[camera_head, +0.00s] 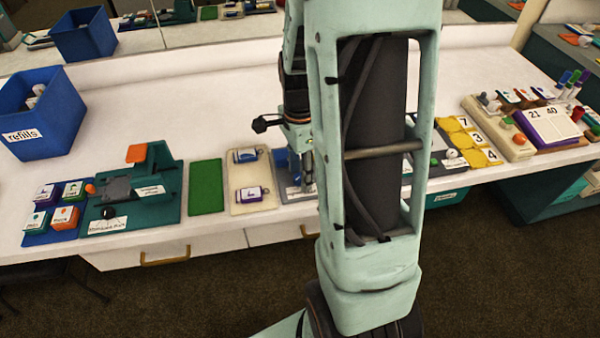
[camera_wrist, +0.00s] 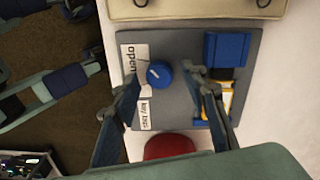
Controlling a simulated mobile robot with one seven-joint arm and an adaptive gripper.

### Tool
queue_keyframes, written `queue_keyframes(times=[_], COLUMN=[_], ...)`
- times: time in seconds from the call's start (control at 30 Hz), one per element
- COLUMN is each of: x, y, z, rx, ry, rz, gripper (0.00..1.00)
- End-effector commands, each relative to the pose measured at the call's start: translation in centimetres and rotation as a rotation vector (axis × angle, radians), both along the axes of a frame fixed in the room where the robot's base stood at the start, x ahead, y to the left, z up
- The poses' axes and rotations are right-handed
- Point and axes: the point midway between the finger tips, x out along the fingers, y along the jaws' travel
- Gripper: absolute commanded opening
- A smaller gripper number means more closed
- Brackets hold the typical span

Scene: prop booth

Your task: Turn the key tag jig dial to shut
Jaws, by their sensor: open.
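The key tag jig is a grey plate (camera_wrist: 185,50) with a round blue dial (camera_wrist: 160,75), seen from above in the wrist view. A short white mark on the dial points toward the upper left, on the side of the white "open" label (camera_wrist: 133,58). A blue block (camera_wrist: 227,49) with a yellow piece below it sits right of the dial. My gripper (camera_wrist: 161,80) is open, with one finger on each side of the dial and nothing held. I cannot tell whether the fingers touch it. In the head view my arm hides most of the jig (camera_head: 281,160).
A red rounded object (camera_wrist: 168,147) lies by the jig's lower edge in the wrist view. In the head view, a cream tray (camera_head: 240,205) and a green mat (camera_head: 206,187) lie to the left. Yellow number tags (camera_head: 468,140) and a cream board are to the right.

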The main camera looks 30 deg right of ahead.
Motion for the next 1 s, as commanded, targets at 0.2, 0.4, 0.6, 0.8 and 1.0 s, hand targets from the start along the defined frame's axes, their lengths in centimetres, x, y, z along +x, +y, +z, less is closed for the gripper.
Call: queue_keyframes(times=[0.2, 0.4, 0.6, 0.8, 1.0], x=[0.0, 0.0, 0.0, 0.01, 0.02], y=[0.0, 0.01, 0.0, 0.0, 0.0], z=[-0.29, -0.26, -0.25, -0.24, -0.22], rx=[0.0, 0.0, 0.0, 0.0, 0.0], ry=[0.0, 0.0, 0.0, 0.0, 0.0], rz=[0.0, 0.001, 0.001, 0.004, 0.047], gripper=[0.4, 0.29, 0.07, 0.0, 0.0])
